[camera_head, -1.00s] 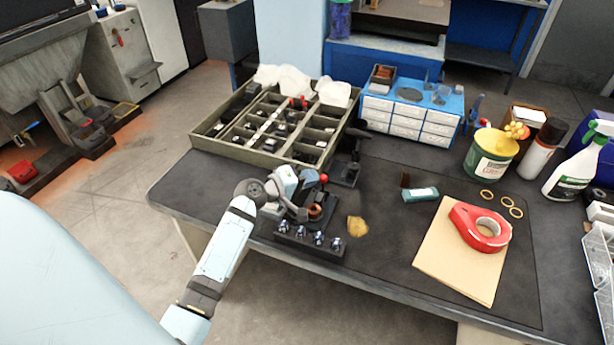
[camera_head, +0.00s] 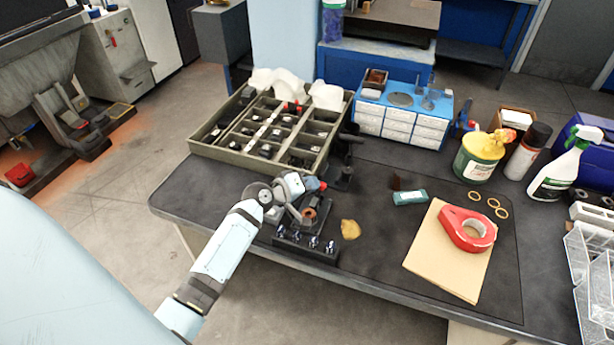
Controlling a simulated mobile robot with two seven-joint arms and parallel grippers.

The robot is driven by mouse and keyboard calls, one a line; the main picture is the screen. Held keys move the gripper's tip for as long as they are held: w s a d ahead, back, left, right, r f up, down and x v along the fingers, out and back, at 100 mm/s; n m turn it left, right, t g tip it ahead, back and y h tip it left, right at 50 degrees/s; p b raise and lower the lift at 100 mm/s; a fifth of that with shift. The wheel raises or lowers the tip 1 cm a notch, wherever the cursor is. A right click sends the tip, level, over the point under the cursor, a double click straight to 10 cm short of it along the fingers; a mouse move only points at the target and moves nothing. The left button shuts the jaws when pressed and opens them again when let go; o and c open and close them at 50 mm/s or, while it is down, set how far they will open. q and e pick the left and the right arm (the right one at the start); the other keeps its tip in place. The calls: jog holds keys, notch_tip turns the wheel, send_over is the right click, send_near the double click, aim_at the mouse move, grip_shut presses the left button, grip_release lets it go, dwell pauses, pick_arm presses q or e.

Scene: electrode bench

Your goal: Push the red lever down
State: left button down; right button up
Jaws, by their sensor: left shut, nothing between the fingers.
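The red lever's round red knob (camera_head: 323,186) shows at the upper right of a small black fixture (camera_head: 306,244) near the table's front edge. The fixture carries a copper-coloured ring (camera_head: 309,215) and a row of shiny knobs along its front. My left gripper (camera_head: 312,185) is shut, with nothing seen in it. Its tip is right beside the red knob, at its left; I cannot tell whether they touch. The lever's shaft is mostly hidden by my gripper and the fixture. My right gripper is not in view.
A divided tray (camera_head: 203,142) of small parts stands behind the fixture. A yellow lump (camera_head: 350,229) lies just right of it. The table between is mostly clear.

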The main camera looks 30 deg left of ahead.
pick_arm(q)
jog(key=d+r+m+y+p, duration=0.1)
jog(key=p, duration=0.2)
jog(key=shift+w+d+r+g, duration=0.1)
jog(key=shift+w+r+g, duration=0.1)
jog(key=shift+g, duration=0.2)
jog(key=d+m+p, duration=0.1)
jog(key=p, duration=0.1)
jog(key=d+y+p, duration=0.1)
jog(key=p, duration=0.2)
jog(key=shift+w+f+m+g+y, duration=0.2)
jog(key=shift+f+m+g+y, duration=0.1)
jog(key=shift+f+m+g, duration=0.1)
jog(key=shift+d+f+p, duration=0.15)
jog(key=shift+p, duration=0.3)
jog(key=shift+w+d+f+p, duration=0.1)
jog(key=shift+d+f+p, duration=0.2)
jog(key=shift+d+p, duration=0.1)
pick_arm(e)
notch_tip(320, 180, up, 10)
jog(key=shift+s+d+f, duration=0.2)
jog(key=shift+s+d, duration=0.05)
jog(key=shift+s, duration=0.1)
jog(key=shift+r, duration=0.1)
